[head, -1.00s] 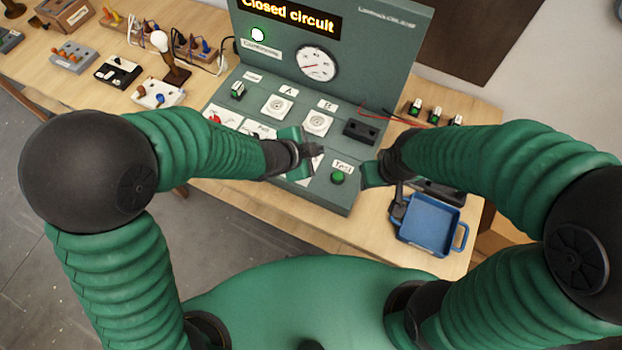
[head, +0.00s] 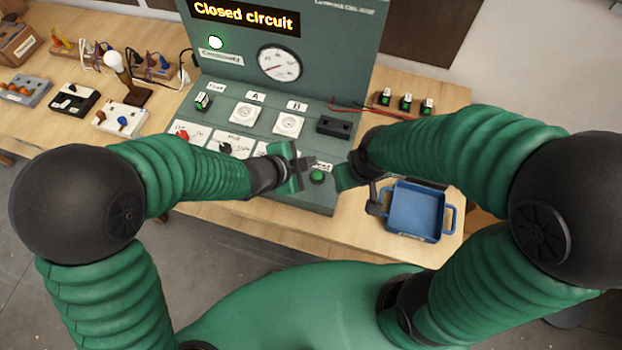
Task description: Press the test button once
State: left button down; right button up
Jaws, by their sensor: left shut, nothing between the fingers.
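The green round test button (head: 317,176) sits at the lower right of the test panel (head: 313,207), below a "Test" label that my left gripper partly covers. My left gripper (head: 303,166) is shut and empty, just left of and above the button in the head view. I cannot tell whether it touches the button. My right gripper (head: 346,180) is just right of the button, seen partly from behind its wrist. Its fingers are not clear enough to show whether it is open. The display (head: 245,17) reads "Closed circuit" and the lamp (head: 215,42) below it is lit.
A blue tray (head: 416,211) stands right of the panel, near my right arm. Green switches (head: 405,102) stand behind it with red and black leads. A bulb on a stand (head: 114,61) and several small boxes are at left on the table. A dial (head: 279,63) is on the panel.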

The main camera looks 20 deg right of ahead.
aim_at(314, 177)
pick_arm(q)
jog(key=d+f+b, duration=0.2)
jog(key=f, duration=0.1)
jog(key=d+f+b, duration=0.1)
jog(key=f, duration=0.1)
jog(key=shift+a+r, duration=0.15)
jog(key=shift+a, duration=0.95)
jog(key=shift+d, duration=0.9)
jog(key=shift+a, duration=0.65)
jog(key=shift+d, duration=0.5)
pick_arm(e)
jog(key=f, duration=0.1)
jog(key=d+f, duration=0.1)
jog(key=f, duration=0.1)
jog(key=d+f, duration=0.1)
jog(key=shift+d+f, duration=0.2)
jog(key=shift+f, duration=0.05)
pick_arm(q)
jog(key=shift+a, duration=0.25)
pick_arm(e)
jog(key=shift+a, duration=0.15)
jog(key=shift+a, duration=0.15)
